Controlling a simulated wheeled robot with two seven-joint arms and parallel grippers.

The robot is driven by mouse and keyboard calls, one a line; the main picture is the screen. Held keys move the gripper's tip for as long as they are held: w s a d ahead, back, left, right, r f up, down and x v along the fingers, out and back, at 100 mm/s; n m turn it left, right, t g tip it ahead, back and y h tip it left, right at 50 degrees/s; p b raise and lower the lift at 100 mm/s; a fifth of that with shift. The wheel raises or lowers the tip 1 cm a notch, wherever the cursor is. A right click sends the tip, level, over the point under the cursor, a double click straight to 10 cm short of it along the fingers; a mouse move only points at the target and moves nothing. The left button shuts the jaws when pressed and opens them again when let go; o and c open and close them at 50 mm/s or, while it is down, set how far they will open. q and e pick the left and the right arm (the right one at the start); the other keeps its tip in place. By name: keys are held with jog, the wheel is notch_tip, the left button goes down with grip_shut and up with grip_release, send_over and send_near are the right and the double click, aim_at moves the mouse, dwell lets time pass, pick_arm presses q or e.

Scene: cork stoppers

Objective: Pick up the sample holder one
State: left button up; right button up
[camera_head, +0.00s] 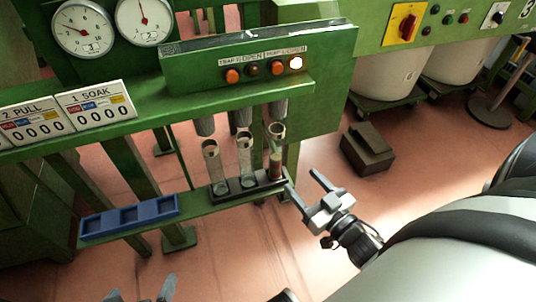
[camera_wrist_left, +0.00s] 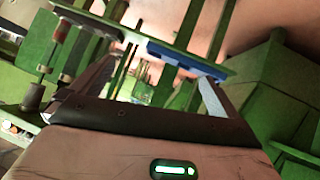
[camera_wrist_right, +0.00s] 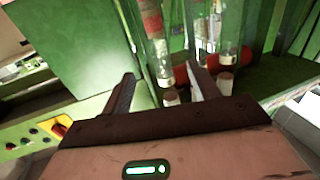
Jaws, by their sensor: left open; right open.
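Three upright clear glass tubes stand side by side in a black rack (camera_head: 232,193) on the green shelf: the left tube (camera_head: 213,165), the middle tube (camera_head: 245,160) and the right tube (camera_head: 276,155), which holds brownish contents. No label shows which is sample holder one. My right gripper (camera_head: 302,181) is open and empty, just right of the rack and apart from the tubes. In the right wrist view, tubes (camera_wrist_right: 230,45) appear beyond its fingers (camera_wrist_right: 163,78). My left gripper (camera_head: 142,290) is open and empty at the bottom edge, well below the shelf; its fingers also show in the left wrist view (camera_wrist_left: 155,72).
A blue tray (camera_head: 130,217) with several compartments lies on the shelf's left part and shows in the left wrist view (camera_wrist_left: 185,57). Grey nozzles (camera_head: 243,116) hang above the tubes under a control panel (camera_head: 260,65). A dark box (camera_head: 367,150) stands on the floor.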

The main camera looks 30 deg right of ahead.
aim_at(280, 156)
jog(key=w+b, duration=0.1)
jog(key=w, duration=0.7)
jog(key=shift+a+r, duration=0.1)
jog(key=w, duration=0.2)
jog(key=w+b, duration=0.1)
jog(key=w, duration=0.2)
jog(key=shift+w+r, duration=0.25)
jog(key=shift+w, duration=0.5)
pick_arm(q)
jog(key=shift+d+r+t+h, duration=0.2)
jog(key=shift+r+t, duration=0.15)
jog(key=shift+r, duration=0.15)
jog(key=shift+d+r+t+h, duration=0.2)
jog(key=shift+r+t, duration=0.15)
jog(key=shift+r, duration=0.15)
pick_arm(e)
jog(key=c, duration=0.9)
pick_arm(q)
jog(key=shift+f, duration=0.2)
pick_arm(e)
jog(key=shift+c, duration=0.9)
